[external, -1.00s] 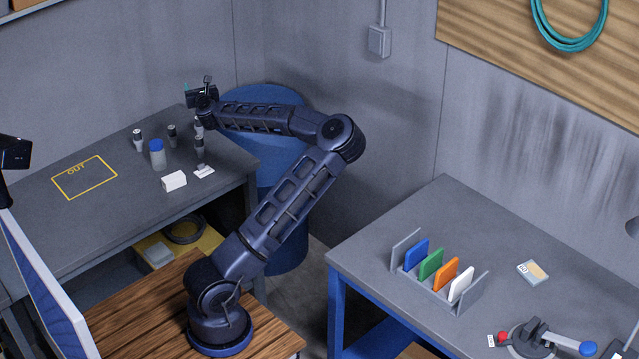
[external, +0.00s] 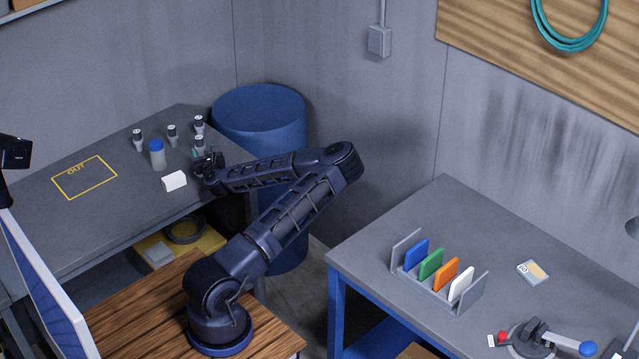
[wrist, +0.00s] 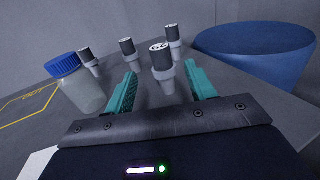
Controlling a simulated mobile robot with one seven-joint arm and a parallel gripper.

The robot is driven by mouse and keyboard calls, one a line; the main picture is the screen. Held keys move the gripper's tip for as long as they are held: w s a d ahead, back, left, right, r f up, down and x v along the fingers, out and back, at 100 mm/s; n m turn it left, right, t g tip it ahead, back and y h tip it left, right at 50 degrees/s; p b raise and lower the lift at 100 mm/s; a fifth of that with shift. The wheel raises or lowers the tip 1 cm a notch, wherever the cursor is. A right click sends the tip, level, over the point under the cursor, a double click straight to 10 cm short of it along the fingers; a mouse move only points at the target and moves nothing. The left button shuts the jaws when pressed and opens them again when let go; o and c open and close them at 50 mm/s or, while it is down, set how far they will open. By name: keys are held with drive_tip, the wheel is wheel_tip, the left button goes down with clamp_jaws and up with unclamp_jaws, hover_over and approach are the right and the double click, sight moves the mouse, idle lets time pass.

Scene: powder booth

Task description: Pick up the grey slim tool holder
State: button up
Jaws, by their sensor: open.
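Several small grey tool holders with dark tops stand upright on the grey bench. The nearest holder (wrist: 162,62) shows between my fingers in the wrist view; in the external view it stands just beyond my gripper (external: 199,144). The others are a back right holder (external: 199,123), a middle holder (external: 172,134) and a left holder (external: 138,138). I cannot tell surely which is the slim one. My gripper (wrist: 160,82) is open, its teal fingers low on either side of the nearest holder, with no clear contact.
A blue-capped bottle (external: 157,154) stands left of my gripper, close by in the wrist view (wrist: 80,85). A white block (external: 174,181) lies near the bench's front edge. A blue drum (external: 258,105) stands beyond the bench end. The yellow-outlined OUT area (external: 84,177) is empty.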

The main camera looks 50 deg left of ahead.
sight(198, 137)
drive_tip(key=shift+x, duration=5.2)
drive_tip(key=shift+w+r, duration=0.1)
drive_tip(key=shift+r, duration=0.1)
clamp_jaws()
